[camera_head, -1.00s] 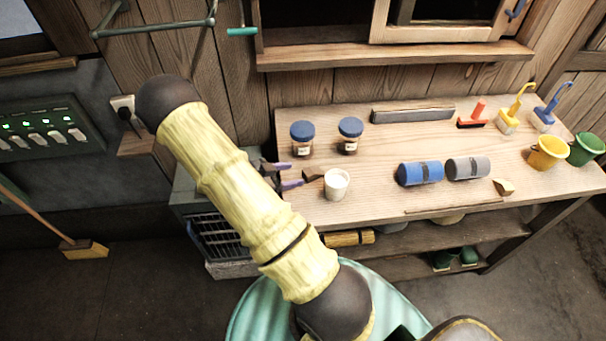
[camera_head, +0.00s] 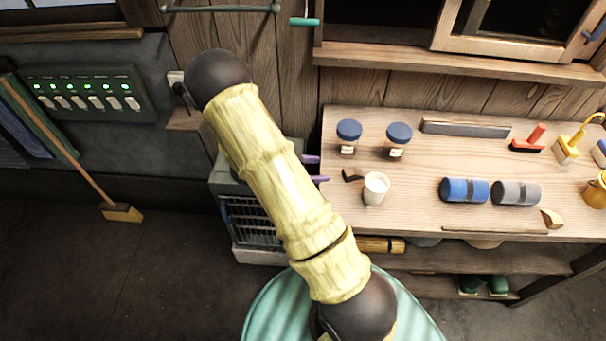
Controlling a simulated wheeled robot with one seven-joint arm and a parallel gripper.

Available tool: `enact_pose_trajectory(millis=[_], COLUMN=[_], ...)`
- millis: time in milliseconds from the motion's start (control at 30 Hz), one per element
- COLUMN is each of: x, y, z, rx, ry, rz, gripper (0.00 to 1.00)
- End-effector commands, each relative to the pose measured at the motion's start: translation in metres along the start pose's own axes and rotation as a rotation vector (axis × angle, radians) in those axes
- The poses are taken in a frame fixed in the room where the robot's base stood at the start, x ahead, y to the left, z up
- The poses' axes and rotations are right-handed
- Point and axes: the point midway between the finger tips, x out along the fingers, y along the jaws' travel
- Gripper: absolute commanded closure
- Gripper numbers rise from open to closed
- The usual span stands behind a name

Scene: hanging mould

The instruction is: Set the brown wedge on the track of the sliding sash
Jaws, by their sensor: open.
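A small tan-brown wedge (camera_head: 552,219) lies near the front edge of the workbench, right of the grey roll. The sliding sash (camera_head: 500,45) is a light wooden frame with a blue handle at upper right, partly cut off by the picture edge. A wooden ledge (camera_head: 460,68) runs below it; the track itself I cannot make out clearly. My gripper (camera_head: 316,169) is open at the bench's left end, mostly hidden behind my yellow arm, with two purple fingertips showing. It is far left of the wedge and holds nothing visible.
A white cup (camera_head: 376,188) and a small dark brown item (camera_head: 352,175) sit just right of my fingertips. Two blue-lidded jars (camera_head: 398,140), a blue roll (camera_head: 465,190), a grey roll (camera_head: 516,193) and a grey bar (camera_head: 466,128) stand on the bench (camera_head: 420,220).

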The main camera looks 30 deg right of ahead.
Motion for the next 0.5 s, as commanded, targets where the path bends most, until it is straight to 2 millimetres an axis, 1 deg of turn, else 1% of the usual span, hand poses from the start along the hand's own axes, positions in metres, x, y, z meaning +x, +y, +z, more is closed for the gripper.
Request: enact_pose_trajectory(millis=[67,167,200,267,300,367,400,467,500], x=[-0.005,-0.019,-0.028,-0.042,-0.053,-0.070,-0.082,-0.101,-0.113], y=[-0.013,-0.036,-0.045,-0.057,-0.063,-0.069,-0.071,-0.071,-0.069], z=[-0.004,-0.007,-0.008,-0.010,-0.012,-0.014,-0.016,-0.019,-0.021], rx=[-0.008,-0.041,-0.063,-0.101,-0.130,-0.179,-0.218,-0.281,-0.326], ry=[-0.058,-0.167,-0.216,-0.292,-0.341,-0.407,-0.450,-0.509,-0.545], rz=[-0.070,-0.206,-0.271,-0.369,-0.432,-0.524,-0.583,-0.669,-0.723], gripper=[0.46,0.46,0.46,0.46,0.46,0.46,0.46,0.46,0.46])
